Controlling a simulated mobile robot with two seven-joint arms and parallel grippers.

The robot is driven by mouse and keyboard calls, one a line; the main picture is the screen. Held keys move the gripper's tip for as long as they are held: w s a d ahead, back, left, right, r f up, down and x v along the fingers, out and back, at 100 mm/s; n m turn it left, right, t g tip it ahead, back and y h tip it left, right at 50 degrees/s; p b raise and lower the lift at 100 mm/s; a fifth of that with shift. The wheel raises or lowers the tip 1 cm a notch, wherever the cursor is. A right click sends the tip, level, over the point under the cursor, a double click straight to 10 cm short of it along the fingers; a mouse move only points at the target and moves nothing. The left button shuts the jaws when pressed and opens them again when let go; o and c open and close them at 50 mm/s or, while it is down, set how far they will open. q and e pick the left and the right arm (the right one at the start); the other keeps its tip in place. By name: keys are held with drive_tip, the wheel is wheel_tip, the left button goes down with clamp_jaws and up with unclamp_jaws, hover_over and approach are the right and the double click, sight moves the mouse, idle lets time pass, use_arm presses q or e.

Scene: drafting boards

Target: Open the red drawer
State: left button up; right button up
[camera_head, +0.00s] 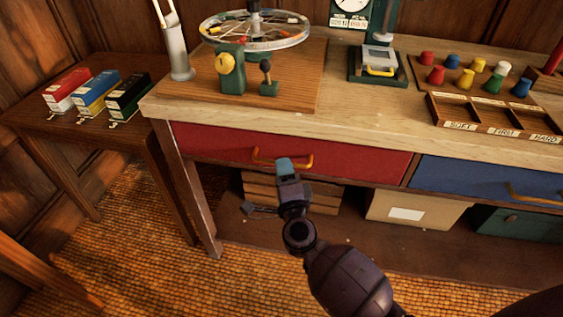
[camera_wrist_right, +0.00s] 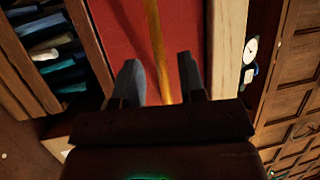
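The red drawer (camera_head: 355,163) sits shut under the left part of the workbench, with a yellow-orange bar handle (camera_head: 303,163) on its front. My right gripper (camera_head: 285,167) is at the handle and hides its middle part in the head view. In the right wrist view, the two fingers of the right gripper (camera_wrist_right: 160,80) are apart, and the handle (camera_wrist_right: 156,45) runs between them against the red drawer front (camera_wrist_right: 118,30). Contact between fingers and handle cannot be told. My left gripper is in neither view.
A blue drawer (camera_head: 480,180) is to the right. A wooden crate (camera_head: 325,197) and a cardboard box (camera_head: 415,211) stand on the shelf below. A spoked wheel (camera_head: 255,32) and a sorting tray (camera_head: 495,118) are on the bench top (camera_head: 370,115). The floor in front is clear.

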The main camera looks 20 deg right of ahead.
drive_tip(key=shift+x, duration=1.4)
clamp_jaws()
